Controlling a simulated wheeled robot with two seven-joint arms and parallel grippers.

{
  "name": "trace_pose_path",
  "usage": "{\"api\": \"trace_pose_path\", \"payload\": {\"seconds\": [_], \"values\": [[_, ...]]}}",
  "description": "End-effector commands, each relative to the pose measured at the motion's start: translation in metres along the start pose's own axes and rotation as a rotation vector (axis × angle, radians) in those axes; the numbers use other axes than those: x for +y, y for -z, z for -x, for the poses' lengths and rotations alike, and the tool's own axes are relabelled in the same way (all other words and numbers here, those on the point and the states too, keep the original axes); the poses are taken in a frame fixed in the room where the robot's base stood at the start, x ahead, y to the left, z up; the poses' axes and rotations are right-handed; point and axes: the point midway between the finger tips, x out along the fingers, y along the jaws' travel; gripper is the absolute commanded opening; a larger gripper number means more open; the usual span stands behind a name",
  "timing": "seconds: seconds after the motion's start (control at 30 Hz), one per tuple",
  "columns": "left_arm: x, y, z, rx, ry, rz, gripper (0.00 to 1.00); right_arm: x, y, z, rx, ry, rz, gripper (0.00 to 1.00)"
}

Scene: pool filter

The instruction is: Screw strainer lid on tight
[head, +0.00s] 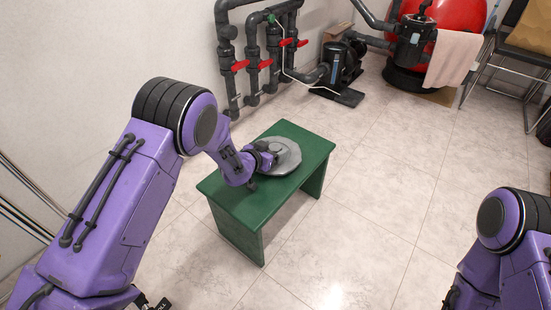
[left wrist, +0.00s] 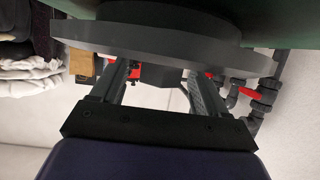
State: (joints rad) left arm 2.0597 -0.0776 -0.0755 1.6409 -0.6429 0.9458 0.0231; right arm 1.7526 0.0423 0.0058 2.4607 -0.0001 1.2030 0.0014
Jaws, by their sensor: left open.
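The grey round strainer lid (head: 286,156) lies flat on the green stool (head: 300,138). It also shows as a grey slab across the top of the left wrist view (left wrist: 80,34). My left gripper (head: 270,154) is at the lid's near left side, low over it. In the left wrist view the two fingers of my left gripper (left wrist: 160,88) are apart and reach to the lid. A dark block (left wrist: 160,75), perhaps the lid's handle, shows between them; I cannot tell whether they touch it. My right gripper is out of view; only part of my right arm shows.
A black pump (head: 343,65) stands on the floor beyond the stool. Grey pipes with red valve handles (head: 265,64) run along the wall. A red tank (head: 455,20) with a towel (head: 452,60) and a chair (head: 520,50) are at the back right. The tiled floor right of the stool is clear.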

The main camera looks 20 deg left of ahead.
Motion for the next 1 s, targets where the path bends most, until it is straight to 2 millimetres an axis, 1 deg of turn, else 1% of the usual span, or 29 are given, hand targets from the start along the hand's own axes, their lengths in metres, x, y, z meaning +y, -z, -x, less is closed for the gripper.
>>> {"api": "trace_pose_path", "payload": {"seconds": [0.1,0.13,0.17,0.2,0.27,0.3,0.33,0.57,0.67,0.77,0.83,0.87,0.97,1.0], "values": [[0.000,0.001,0.001,0.000,0.000,0.001,0.74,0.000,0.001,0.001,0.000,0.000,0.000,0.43],[0.000,0.001,0.001,0.000,0.000,0.001,0.68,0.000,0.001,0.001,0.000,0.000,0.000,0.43],[0.000,0.001,0.001,0.000,0.000,0.001,0.58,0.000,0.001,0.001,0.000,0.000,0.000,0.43],[0.000,0.001,0.001,0.000,0.000,0.001,0.45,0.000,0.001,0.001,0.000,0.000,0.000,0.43],[0.000,0.001,0.001,0.000,0.001,0.001,0.26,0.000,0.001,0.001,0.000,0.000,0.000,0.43],[0.000,0.001,0.001,0.000,0.000,0.001,0.13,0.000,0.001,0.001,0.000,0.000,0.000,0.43],[-0.001,0.001,0.001,0.000,0.000,0.001,0.04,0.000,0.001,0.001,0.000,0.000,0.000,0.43],[-0.001,0.002,0.002,0.002,0.001,0.001,0.04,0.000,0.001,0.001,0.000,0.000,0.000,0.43],[-0.001,0.007,0.004,0.002,0.001,0.001,0.04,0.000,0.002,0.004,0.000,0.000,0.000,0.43],[-0.001,0.019,0.009,0.003,0.001,0.000,0.04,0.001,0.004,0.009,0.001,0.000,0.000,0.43],[-0.001,0.034,0.014,0.005,0.001,0.001,0.04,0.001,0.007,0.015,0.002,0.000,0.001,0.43],[0.001,0.039,0.019,0.004,0.000,0.001,0.04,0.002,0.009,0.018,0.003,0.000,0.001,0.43],[0.012,0.058,0.047,0.002,0.000,0.002,0.04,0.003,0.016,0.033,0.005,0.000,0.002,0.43],[0.017,0.066,0.060,0.002,0.000,0.000,0.04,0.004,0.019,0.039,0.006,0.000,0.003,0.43]]}}
